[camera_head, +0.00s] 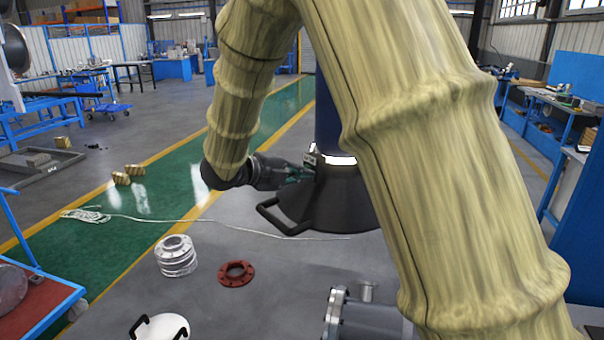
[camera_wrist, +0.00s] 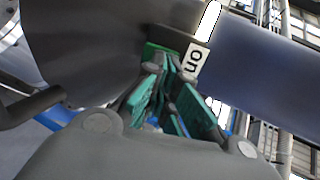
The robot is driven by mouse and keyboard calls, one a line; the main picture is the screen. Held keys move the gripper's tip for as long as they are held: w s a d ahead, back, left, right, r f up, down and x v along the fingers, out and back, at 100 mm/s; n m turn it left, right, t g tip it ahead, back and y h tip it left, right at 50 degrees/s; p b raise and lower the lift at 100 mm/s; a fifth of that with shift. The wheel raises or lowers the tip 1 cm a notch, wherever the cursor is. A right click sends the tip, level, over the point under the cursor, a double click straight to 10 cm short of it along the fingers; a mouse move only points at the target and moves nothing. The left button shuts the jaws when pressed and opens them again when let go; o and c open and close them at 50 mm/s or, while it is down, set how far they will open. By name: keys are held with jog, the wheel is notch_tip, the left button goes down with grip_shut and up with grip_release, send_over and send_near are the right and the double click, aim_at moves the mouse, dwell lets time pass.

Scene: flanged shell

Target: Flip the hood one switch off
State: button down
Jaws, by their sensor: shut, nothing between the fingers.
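The dark hood (camera_head: 335,205) stands beyond my arm, with a bright band at its neck and a blue column above. The hood (camera_wrist: 80,40) fills the upper left of the wrist view. Its switch is a dark block (camera_wrist: 172,36) with a white label (camera_wrist: 195,59) that reads "on", turned in the picture. My gripper (camera_head: 308,172) is at the hood's side, near the neck. In the wrist view, my gripper (camera_wrist: 170,66) is shut and empty, its green-padded fingers just below the switch block. Whether the tips touch it I cannot tell. The fingers partly hide the switch.
A black handle (camera_head: 275,217) sticks out from the hood's lower left. A white cable (camera_head: 200,221) crosses the floor. A stack of metal flanges (camera_head: 176,257) and a red flange (camera_head: 236,273) lie in front. The green floor lane (camera_head: 180,185) at the left is mostly clear.

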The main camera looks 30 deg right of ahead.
jog(key=b+v, duration=0.4)
jog(key=v, duration=0.9)
jog(key=shift+a+r, duration=0.2)
jog(key=shift+r, duration=0.2)
jog(key=shift+s, duration=0.1)
jog(key=f+n+b, duration=0.1)
jog(key=n+b, duration=0.1)
jog(key=n, duration=0.4)
jog(key=f+n+h+b, duration=0.1)
jog(key=n+b, duration=0.2)
jog(key=n, duration=0.3)
jog(key=w+a+f+n+b, duration=0.1)
jog(key=n+b, duration=0.2)
jog(key=n, duration=0.3)
jog(key=shift+w+a+h, duration=0.1)
jog(key=shift+a+h, duration=0.05)
jog(key=shift+h, duration=0.25)
